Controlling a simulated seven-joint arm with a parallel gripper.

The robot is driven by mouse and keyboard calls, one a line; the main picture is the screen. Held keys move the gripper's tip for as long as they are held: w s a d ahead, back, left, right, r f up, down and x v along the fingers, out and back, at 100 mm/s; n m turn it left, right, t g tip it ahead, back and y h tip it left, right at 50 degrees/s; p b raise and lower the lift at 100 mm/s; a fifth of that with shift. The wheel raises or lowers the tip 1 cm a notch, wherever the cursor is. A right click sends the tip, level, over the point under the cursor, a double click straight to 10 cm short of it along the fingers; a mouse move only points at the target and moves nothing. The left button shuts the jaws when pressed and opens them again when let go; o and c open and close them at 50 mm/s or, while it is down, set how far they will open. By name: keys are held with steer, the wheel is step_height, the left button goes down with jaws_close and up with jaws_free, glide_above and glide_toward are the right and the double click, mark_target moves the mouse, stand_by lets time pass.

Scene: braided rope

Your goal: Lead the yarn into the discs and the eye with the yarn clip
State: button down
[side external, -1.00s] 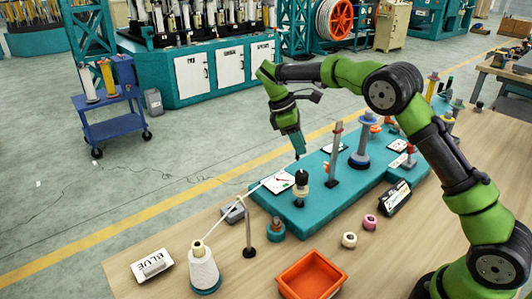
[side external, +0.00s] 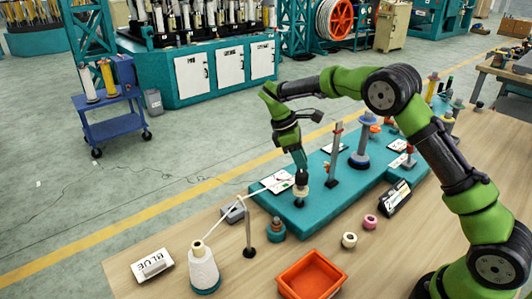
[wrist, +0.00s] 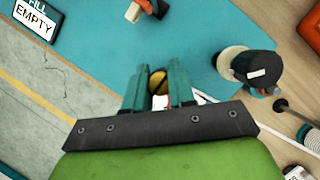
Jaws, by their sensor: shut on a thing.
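My gripper (side external: 301,171) is low over the teal board, just behind the black-capped disc post (side external: 301,187) in the side view. In the wrist view my gripper (wrist: 158,88) is shut on a small brass-coloured piece (wrist: 157,82), seemingly the yarn clip. The white yarn (side external: 238,212) runs taut from the white cone (side external: 203,270) up to the gripper area. The disc post (wrist: 247,68) stands right of the fingers in the wrist view, with pale discs beside its black cap. A tall grey post (side external: 334,155) stands just right of it; I cannot tell whether it bears the eye.
A thin post (side external: 249,235) with a dark base stands near the cone. A blue-grey pedestal with discs (side external: 362,145) stands farther right on the board. An orange tray (side external: 311,275), a cream ring (side external: 349,240) and a pink ring (side external: 370,221) lie in front.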

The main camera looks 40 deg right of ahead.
steer(key=shift+s+f, duration=0.1)
steer(key=shift+s, duration=1.95)
steer(key=w+n, duration=0.1)
steer(key=w+n+t, duration=0.1)
steer(key=n, duration=0.1)
steer(key=w+r+n+h, duration=0.1)
steer(key=w, duration=0.1)
steer(key=shift+n, duration=0.3)
